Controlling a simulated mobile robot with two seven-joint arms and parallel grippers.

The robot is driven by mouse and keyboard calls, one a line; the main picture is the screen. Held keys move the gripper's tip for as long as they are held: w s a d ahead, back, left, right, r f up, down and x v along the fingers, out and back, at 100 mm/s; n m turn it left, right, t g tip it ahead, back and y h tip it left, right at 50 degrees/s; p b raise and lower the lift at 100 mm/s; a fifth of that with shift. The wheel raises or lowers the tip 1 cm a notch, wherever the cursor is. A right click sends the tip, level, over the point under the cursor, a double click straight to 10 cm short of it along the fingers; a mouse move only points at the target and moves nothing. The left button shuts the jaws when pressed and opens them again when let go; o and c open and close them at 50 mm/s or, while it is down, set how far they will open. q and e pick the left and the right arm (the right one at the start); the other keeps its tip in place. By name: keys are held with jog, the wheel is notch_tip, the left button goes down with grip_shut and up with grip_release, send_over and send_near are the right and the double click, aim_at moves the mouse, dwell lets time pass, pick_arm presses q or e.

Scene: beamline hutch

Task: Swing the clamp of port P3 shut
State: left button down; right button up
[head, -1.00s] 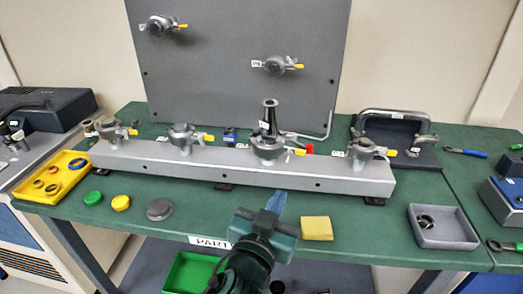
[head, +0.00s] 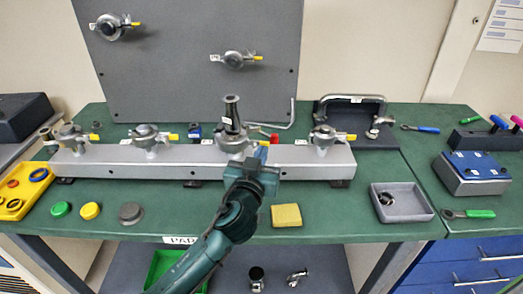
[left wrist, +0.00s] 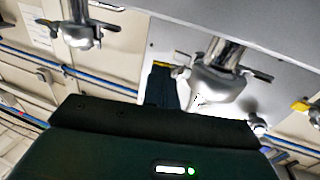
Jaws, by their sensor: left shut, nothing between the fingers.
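A long grey manifold (head: 210,172) lies across the green bench with several clamped ports on top. Its third port from the left (head: 233,143) carries a dark conical fitting (head: 232,112) standing upright and a red-tipped clamp lever (head: 273,139) at its right. The port labels are too small to read. My left gripper (head: 262,155) is shut and empty, its tips in front of the manifold just below the red-tipped lever; I cannot tell whether they touch. In the left wrist view, its dark finger (left wrist: 164,88) shows beside a blurred metal fitting (left wrist: 215,82). My right gripper is not in view.
The fourth port (head: 325,140) stands to the right with a yellow-tipped lever. A yellow sponge block (head: 286,216), grey tray (head: 402,203) and several caps lie on the front of the bench. A grey panel (head: 190,70) rises behind.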

aim_at(267, 144)
pick_arm(q)
jog(key=shift+w+d, duration=0.1)
jog(key=shift+w, duration=0.25)
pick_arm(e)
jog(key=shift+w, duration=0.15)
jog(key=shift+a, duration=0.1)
pick_arm(q)
jog(key=b+x, duration=0.2)
jog(key=x, duration=0.1)
jog(key=shift+d+f+b, duration=0.15)
jog(key=shift+d+b, duration=0.15)
jog(key=shift+b, duration=0.1)
jog(key=shift+w, duration=0.15)
jog(key=shift+r, duration=0.3)
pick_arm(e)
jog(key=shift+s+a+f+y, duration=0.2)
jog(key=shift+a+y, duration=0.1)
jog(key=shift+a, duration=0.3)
